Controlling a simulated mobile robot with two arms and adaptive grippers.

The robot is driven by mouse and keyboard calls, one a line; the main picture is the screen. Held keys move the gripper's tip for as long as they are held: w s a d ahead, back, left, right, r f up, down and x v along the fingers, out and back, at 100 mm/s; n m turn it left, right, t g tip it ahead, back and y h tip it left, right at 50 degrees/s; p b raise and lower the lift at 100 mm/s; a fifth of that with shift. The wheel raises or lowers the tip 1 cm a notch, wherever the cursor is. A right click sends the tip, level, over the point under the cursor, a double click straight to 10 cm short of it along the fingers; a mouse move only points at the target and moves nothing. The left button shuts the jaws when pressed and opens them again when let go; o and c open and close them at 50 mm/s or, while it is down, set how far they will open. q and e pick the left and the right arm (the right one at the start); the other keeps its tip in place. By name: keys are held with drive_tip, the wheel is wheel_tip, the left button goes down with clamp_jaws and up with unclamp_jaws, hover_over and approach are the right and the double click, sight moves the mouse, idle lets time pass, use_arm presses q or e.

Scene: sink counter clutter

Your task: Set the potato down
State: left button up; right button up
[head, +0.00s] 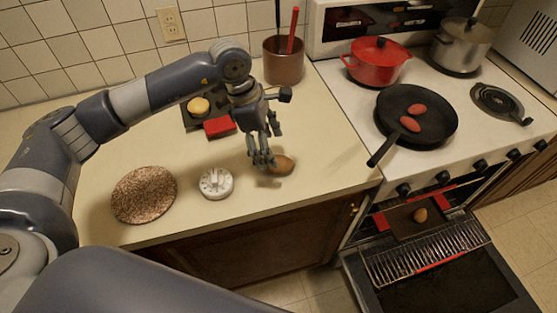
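A brown potato (284,165) is at the counter near its front edge, right beside the fingertips of my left gripper (263,161). The gripper points down from above, and its fingers cover the potato's left end. I cannot tell whether the fingers are closed on the potato or only next to it, or whether the potato rests fully on the counter (325,140). My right gripper is not in view.
A speckled round mat (144,194) and a white dial timer (215,183) lie to the left. Behind are a dark tray (190,122) and a brown pot (283,68). The stove holds a frying pan (440,112) and a red pot (377,62). The oven door (450,285) is open.

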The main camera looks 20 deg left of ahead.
use_arm(q)
drive_tip(key=p+x, duration=0.3)
drive_tip(key=x, duration=0.2)
drive_tip(key=shift+w+d+f, duration=0.1)
drive_tip(key=shift+d+f, duration=0.05)
drive_tip(key=shift+f, duration=0.3)
drive_tip(key=c, duration=1.4)
drive_tip(key=shift+o, duration=0.2)
drive_tip(key=shift+r, duration=0.15)
